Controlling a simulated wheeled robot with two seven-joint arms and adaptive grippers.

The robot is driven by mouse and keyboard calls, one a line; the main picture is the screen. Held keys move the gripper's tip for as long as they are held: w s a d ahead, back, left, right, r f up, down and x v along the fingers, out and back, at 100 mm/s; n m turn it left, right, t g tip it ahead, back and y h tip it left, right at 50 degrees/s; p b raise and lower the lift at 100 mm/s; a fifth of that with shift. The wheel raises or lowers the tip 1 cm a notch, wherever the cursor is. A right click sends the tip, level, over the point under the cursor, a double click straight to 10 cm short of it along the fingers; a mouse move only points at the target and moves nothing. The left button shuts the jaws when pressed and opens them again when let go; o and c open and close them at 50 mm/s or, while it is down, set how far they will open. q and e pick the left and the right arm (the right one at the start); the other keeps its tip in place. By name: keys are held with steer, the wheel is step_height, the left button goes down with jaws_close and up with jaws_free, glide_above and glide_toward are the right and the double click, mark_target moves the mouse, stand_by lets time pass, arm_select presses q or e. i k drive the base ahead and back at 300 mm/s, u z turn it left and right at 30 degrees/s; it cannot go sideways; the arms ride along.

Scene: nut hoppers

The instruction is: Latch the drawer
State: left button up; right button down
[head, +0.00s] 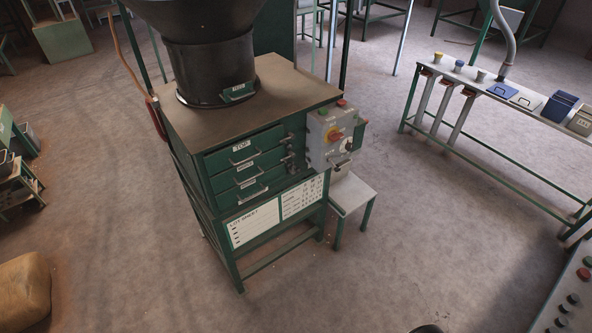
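A green cabinet (191,148) with a brown top stands in the middle of the head view. Its front has three stacked drawers with bar handles: the top drawer (270,142), labelled TOP, the middle drawer (218,181) and the bottom drawer (226,200). All three look pushed in or nearly so; a small gap cannot be ruled out. Small metal latches (290,155) sit at the right ends of the drawers; their positions are too small to tell. Neither of my grippers is in view.
A grey control box (327,147) with a red-and-yellow knob is on the cabinet's right, above a small stool (350,191). A dark hopper (210,68) stands on top. A long bench (487,88) is at right, a tan sack (24,290) at lower left. The front floor is clear.

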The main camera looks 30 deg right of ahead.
mark_target(298, 169)
steer(key=u, duration=0.35)
steer(key=k, duration=0.2)
steer(key=z, duration=1.4)
steer(key=i, duration=0.5)
